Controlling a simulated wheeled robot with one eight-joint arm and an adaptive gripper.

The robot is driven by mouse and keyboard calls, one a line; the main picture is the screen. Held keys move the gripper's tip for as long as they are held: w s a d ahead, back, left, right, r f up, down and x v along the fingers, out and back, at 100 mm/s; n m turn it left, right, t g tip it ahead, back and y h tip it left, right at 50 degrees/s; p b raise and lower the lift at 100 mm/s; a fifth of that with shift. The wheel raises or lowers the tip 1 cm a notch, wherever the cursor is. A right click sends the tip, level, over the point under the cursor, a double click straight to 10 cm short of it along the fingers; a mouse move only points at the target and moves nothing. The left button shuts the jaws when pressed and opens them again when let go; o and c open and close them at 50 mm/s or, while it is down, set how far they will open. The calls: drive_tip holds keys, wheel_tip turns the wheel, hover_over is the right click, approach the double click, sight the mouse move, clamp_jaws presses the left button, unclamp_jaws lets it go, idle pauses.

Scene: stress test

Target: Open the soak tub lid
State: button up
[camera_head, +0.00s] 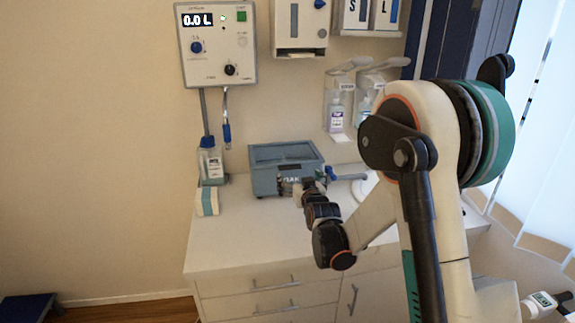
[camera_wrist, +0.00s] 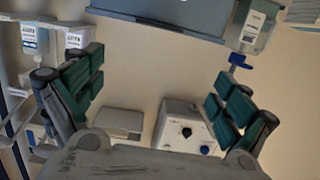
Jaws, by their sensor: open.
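The soak tub (camera_head: 265,183) is a blue-grey box on the white counter, with a label on its front. Its lid (camera_head: 285,153), a framed panel on top, looks closed. My gripper (camera_head: 303,189) is at the tub's front right and covers part of that side; whether it touches cannot be told. In the wrist view, my gripper (camera_wrist: 158,86) has its green-padded fingers spread wide with nothing between them. A blue-grey part of the tub (camera_wrist: 165,12) shows at the top edge of that view, beyond the fingertips.
A bottle (camera_head: 211,162) and a small box (camera_head: 206,202) stand left of the tub. A control panel (camera_head: 217,42) hangs on the wall above. Pump dispensers (camera_head: 337,113) hang at the back right. A blue-handled tap (camera_head: 340,175) is right of the tub. The counter's front left (camera_head: 225,235) is clear.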

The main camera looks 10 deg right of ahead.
drive_tip(key=w+f+t+p, duration=0.1)
drive_tip(key=w+f+t, duration=0.15)
drive_tip(key=f, duration=0.25)
drive_tip(key=b, duration=0.3)
approach(289, 164)
drive_tip(key=shift+g, duration=0.45)
drive_tip(key=w, duration=0.7)
drive_tip(key=shift+w+r, duration=0.15)
drive_tip(key=shift+w, duration=0.2)
drive_tip(key=c, duration=1.5)
drive_tip(key=shift+r, duration=0.2)
